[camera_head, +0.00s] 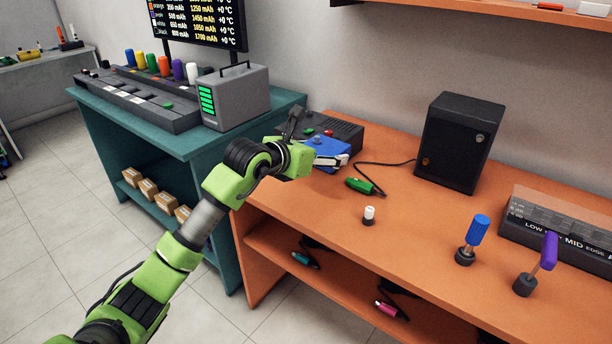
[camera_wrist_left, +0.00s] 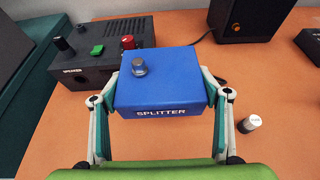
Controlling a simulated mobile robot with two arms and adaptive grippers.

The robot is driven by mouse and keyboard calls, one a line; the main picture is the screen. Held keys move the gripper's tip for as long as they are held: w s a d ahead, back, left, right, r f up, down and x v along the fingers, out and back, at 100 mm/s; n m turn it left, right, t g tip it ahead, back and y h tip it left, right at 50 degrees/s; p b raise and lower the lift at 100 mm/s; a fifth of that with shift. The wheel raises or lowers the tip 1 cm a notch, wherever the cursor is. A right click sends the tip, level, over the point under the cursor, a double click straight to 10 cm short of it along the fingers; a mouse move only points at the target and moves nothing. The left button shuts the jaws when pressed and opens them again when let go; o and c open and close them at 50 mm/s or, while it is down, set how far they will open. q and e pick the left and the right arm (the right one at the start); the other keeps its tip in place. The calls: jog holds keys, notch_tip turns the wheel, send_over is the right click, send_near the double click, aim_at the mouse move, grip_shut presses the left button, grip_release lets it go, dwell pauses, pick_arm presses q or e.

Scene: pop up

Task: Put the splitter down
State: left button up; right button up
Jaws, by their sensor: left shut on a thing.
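The splitter (camera_wrist_left: 165,85) is a blue box with a grey knob and the white word SPLITTER on its front edge. In the left wrist view it sits between the two fingers of my left gripper (camera_wrist_left: 160,115), which is shut on its sides. In the head view the splitter (camera_head: 327,150) shows above the left end of the orange workbench (camera_head: 400,200), partly hidden by my left gripper (camera_head: 330,162). I cannot tell whether its underside touches the bench. My right gripper is in neither view.
A dark speaker control box (camera_wrist_left: 95,60) with a green switch and red knob stands just behind and left of the splitter. A green connector (camera_head: 360,185) with a cable and a white-topped knob (camera_head: 369,215) are nearby. A black speaker (camera_head: 460,140) stands farther right.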

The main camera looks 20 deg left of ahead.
pick_arm(q)
jog(key=b, duration=0.1)
send_over(306, 180)
jog(key=f, duration=0.5)
jog(key=shift+s+d+f, duration=0.1)
jog(key=shift+s+d, duration=0.15)
jog(key=shift+d, duration=0.15)
jog(key=shift+w+a+f, duration=0.25)
jog(key=shift+a+f, duration=0.05)
jog(key=shift+f, duration=0.15)
jog(key=f, duration=0.3)
jog(key=shift+w+a+f+b, duration=0.15)
jog(key=shift+a+f+b, duration=0.05)
jog(key=shift+f+b, duration=0.2)
jog(key=shift+r, duration=0.1)
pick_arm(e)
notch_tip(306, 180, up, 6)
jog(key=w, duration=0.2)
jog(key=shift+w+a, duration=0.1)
pick_arm(q)
jog(key=o, duration=1.4)
jog(key=shift+o, duration=0.2)
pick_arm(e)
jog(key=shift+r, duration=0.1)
